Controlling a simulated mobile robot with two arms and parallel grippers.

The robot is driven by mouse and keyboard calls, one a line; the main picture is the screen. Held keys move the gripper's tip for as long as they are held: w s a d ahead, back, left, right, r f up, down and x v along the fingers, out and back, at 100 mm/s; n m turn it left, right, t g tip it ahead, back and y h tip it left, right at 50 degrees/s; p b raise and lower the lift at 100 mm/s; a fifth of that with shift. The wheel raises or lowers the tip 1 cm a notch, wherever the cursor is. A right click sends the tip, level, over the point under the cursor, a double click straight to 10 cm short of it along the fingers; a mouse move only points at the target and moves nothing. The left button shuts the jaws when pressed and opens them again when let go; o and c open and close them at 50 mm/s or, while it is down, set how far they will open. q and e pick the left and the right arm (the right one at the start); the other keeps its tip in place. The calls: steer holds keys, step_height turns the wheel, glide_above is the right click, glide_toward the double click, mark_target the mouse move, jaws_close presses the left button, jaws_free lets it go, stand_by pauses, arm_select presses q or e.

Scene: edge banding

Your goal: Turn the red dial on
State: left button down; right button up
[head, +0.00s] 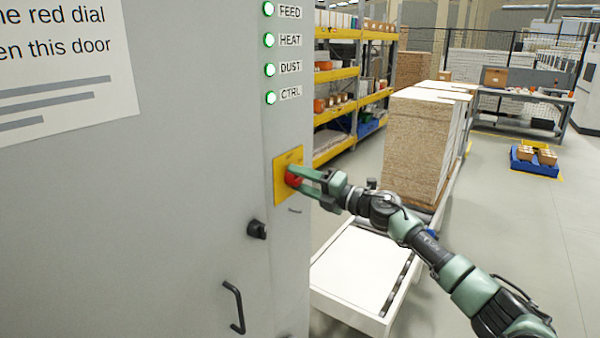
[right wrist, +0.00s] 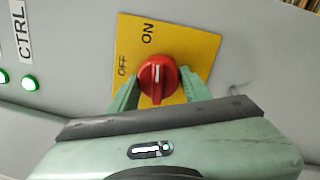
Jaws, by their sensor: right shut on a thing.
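The red dial (head: 293,177) sits on a yellow plate (head: 284,160) on the side face of the grey cabinet. In the right wrist view, the red dial (right wrist: 158,80) has a white mark pointing up, roughly toward the word ON on the yellow plate (right wrist: 192,50). OFF is printed to the left of the dial. My right gripper (head: 298,176) has its green fingers closed on the dial, one on each side; the fingers also show in the right wrist view (right wrist: 158,88). My left gripper is out of view.
The grey cabinet (head: 180,190) fills the left, with a black knob (head: 257,229) and a black handle (head: 235,307). Green lamps (head: 270,69) labelled FEED, HEAT, DUST and CTRL are lit. Stacked boards (head: 415,148) stand behind my right arm; open floor lies to the right.

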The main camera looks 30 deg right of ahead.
steer(key=shift+r+m+p, duration=0.1)
steer(key=shift+m+p, duration=0.5)
steer(key=shift+m, duration=0.3)
steer(key=o, duration=1.4)
steer(key=shift+c, duration=0.2)
steer(key=b+v, duration=0.4)
steer(key=v, duration=0.3)
steer(key=shift+s+b, duration=0.35)
steer(key=shift+s, duration=0.05)
steer(key=shift+d, duration=0.2)
